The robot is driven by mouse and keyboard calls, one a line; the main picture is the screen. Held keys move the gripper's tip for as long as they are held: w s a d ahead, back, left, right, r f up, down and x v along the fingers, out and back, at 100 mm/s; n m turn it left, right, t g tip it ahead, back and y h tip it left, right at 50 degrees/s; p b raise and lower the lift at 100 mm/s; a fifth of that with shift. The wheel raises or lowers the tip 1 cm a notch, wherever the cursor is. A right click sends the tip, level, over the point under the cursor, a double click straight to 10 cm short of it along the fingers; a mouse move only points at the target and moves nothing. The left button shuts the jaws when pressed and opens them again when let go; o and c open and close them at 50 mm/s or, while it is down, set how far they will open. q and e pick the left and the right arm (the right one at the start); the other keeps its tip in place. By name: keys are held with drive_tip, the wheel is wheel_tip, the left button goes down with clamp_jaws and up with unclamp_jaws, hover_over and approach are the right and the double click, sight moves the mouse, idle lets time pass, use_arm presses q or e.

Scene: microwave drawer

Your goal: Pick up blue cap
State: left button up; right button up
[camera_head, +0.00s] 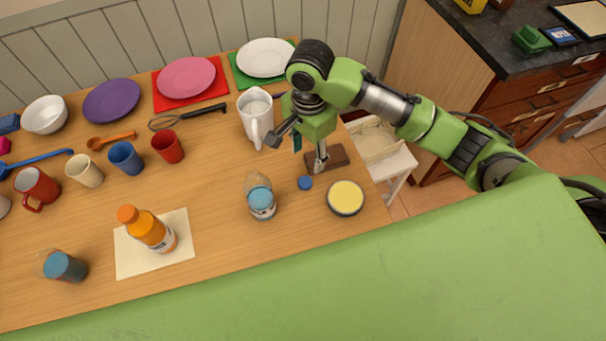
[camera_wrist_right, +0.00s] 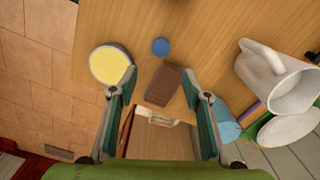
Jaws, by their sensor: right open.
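The blue cap (camera_head: 305,183) is a small round disc lying on the wooden table (camera_head: 215,215), near the table's right end. It also shows in the right wrist view as a blue disc (camera_wrist_right: 160,46), beyond the fingertips and between their lines. My right gripper (camera_head: 308,146) is above the table, just behind the cap in the head view. Its two fingers (camera_wrist_right: 157,88) are spread apart with nothing between them, and it does not touch the cap. My left gripper is not in view.
A brown block (camera_head: 326,158) lies right beside the cap. A yellow-topped round container (camera_head: 345,198) stands to its right, a clear bottle (camera_head: 260,197) to its left. A white pitcher (camera_head: 256,115) stands behind.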

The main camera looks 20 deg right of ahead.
sight(307, 180)
drive_tip(key=f, duration=0.3)
drive_tip(key=shift+s+f, duration=0.25)
drive_tip(key=shift+s, duration=0.05)
drive_tip(key=shift+w+f, duration=0.2)
drive_tip(key=shift+f, duration=1.2)
drive_tip(key=shift+f+p, duration=0.3)
drive_tip(key=shift+f, duration=0.5)
wheel_tip(307, 180, down, 3)
drive_tip(key=shift+r, duration=0.2)
drive_tip(key=shift+f, duration=0.45)
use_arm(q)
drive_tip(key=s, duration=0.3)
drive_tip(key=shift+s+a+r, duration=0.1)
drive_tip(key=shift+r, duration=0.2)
use_arm(e)
drive_tip(key=shift+w, duration=0.1)
drive_tip(key=c, duration=0.8)
